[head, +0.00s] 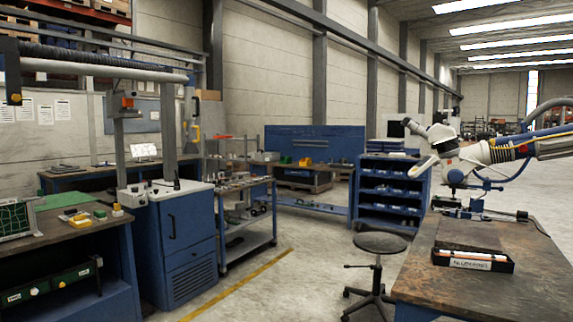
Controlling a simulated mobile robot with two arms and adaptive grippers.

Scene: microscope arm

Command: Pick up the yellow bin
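Several small yellow items show in the head view, and I cannot tell for sure which one is the yellow bin. A small yellow bin-like shape (306,162) sits on the far workbench by the back wall. A low yellow item (75,216) lies on the left workbench, near small green pieces and another small yellow block (117,209). These are too small to make out in detail. Neither of my grippers is in view.
A left workbench (62,242), a blue cabinet (178,240) and a wheeled cart (247,235) line the left. A stool (380,243) stands before the right bench (420,270), which holds a microscope (440,140) and a black tray (473,262). Open floor lies in the middle.

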